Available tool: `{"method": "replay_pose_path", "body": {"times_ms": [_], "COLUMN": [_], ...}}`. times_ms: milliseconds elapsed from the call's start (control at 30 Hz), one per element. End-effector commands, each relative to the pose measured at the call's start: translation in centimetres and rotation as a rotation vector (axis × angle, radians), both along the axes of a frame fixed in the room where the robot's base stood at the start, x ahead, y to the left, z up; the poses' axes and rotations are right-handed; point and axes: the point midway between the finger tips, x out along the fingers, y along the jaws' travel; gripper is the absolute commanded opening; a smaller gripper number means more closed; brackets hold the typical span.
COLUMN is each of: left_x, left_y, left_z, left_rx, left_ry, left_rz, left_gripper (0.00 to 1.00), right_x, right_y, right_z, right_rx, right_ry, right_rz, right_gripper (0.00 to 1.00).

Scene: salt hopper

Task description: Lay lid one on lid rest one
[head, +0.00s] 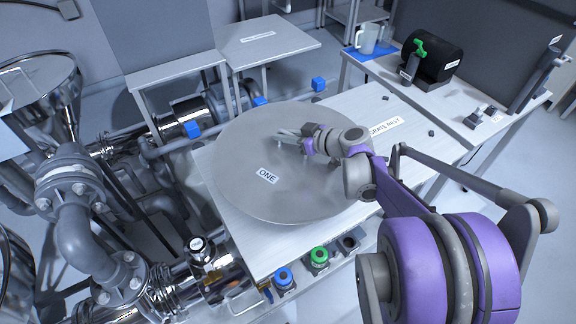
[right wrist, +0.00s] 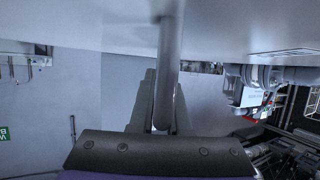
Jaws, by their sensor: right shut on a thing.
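Lid one (head: 240,185) is a large round grey disc with a label reading ONE. It lies over the left part of the table marked GRATE REST (head: 345,105) in the head view; I cannot tell its height above the table. My right gripper (head: 290,139) is shut on the lid's bar handle. In the right wrist view the handle (right wrist: 168,75) runs between the fingers (right wrist: 163,115), and the lid's grey face (right wrist: 90,22) fills the top. A pale table (head: 258,44) with an unreadable label stands at the back; I cannot tell if it is lid rest one. My left gripper is not in view.
Steel pipework (head: 75,215) and an open hopper (head: 35,75) stand at the left. Blue, green and black knobs (head: 319,256) line the front table edge. A right-hand bench holds a clear jug (head: 367,38) and a black drum (head: 435,60). The back table's top looks clear.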

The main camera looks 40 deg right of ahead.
Motion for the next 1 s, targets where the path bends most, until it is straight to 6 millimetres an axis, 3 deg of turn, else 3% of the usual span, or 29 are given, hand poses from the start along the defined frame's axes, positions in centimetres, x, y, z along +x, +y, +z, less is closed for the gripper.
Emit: {"method": "replay_pose_path", "body": {"times_ms": [200,433,633,1000], "left_x": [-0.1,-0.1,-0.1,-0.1], "left_y": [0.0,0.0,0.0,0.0], "left_z": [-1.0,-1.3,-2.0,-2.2], "left_rx": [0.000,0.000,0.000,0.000], "left_ry": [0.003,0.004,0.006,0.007], "left_rz": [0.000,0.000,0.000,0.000], "left_gripper": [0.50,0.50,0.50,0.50], "right_x": [0.1,0.1,0.1,0.1], "right_y": [0.0,0.0,0.0,0.0], "right_z": [-3.6,-5.0,-7.7,-8.2], "right_rx": [0.001,0.001,0.001,0.001], "right_ry": [-0.001,-0.001,-0.001,-0.001], "right_rz": [-0.001,-0.001,0.000,-0.001], "right_gripper": [0.00,0.00,0.00,0.00]}}
